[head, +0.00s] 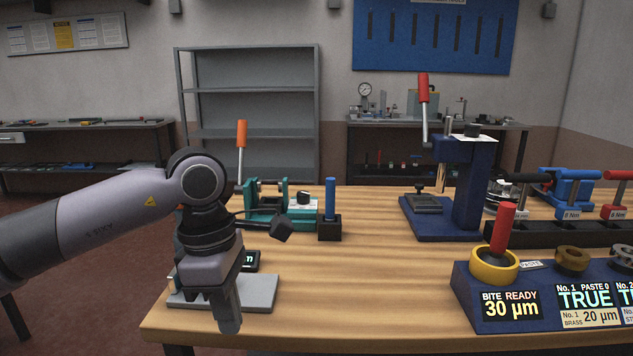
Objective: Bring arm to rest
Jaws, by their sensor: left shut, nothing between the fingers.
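My left arm comes in from the left. Its gripper (228,312) points down at the left front of the wooden workbench (360,290), in front of a light grey plate (258,293). The gripper is shut with nothing seen in it. It hides part of the plate and part of a small dark display behind it. I cannot tell whether the fingertips touch the plate. My right gripper is not in view.
Behind the gripper stand a green fixture (264,216) with an orange-handled lever (241,135) and a blue-handled tool in a black block (330,228). A blue press (466,185) stands further right. A blue display console (480,318) is at the front right. The bench's middle front is clear.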

